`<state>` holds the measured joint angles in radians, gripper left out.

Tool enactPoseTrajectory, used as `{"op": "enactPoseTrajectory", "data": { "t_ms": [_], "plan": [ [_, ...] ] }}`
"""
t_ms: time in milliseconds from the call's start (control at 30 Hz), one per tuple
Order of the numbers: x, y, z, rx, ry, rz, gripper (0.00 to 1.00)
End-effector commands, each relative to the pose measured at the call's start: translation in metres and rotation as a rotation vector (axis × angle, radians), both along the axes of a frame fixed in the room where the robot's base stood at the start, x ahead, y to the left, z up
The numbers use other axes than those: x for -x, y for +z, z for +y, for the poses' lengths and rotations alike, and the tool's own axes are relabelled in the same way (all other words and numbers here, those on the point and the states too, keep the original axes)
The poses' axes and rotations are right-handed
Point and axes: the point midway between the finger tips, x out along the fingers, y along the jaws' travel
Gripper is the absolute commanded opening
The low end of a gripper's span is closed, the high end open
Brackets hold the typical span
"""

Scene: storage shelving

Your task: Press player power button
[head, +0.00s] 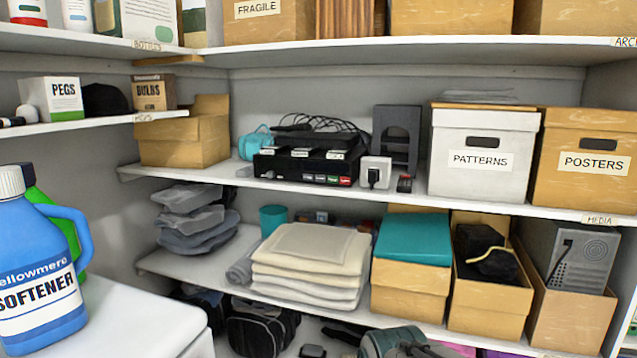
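A black box-shaped device (285,165) that looks like the player sits on the middle shelf, left of centre. Its front has small light buttons or sockets, with red and green marks toward the right end. I cannot tell which of these is the power button. White labels and dark looped cables (325,125) lie on top of it. My gripper is not in view.
A white plug block (375,172) and a small dark item (405,183) sit right of the device. A teal item (254,143) is at its left, a white PATTERNS box (483,125) further right. A blue softener bottle (35,240) stands on a white surface (135,315) in the left foreground.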

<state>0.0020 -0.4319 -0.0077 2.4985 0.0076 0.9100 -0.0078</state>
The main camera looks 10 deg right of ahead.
Motion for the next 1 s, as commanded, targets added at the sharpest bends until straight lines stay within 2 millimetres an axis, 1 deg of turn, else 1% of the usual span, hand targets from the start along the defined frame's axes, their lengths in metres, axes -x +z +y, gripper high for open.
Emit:
{"op": "enactPoseTrajectory", "data": {
  "t_ms": [100,133,233,267,1000],
  "plan": [
    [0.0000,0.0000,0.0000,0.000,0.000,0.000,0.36],
    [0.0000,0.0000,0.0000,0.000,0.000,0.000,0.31],
    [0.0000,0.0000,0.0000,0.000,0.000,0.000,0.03],
    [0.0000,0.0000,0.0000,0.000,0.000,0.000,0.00],
    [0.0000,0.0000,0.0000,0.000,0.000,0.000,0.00]
  ]
}}
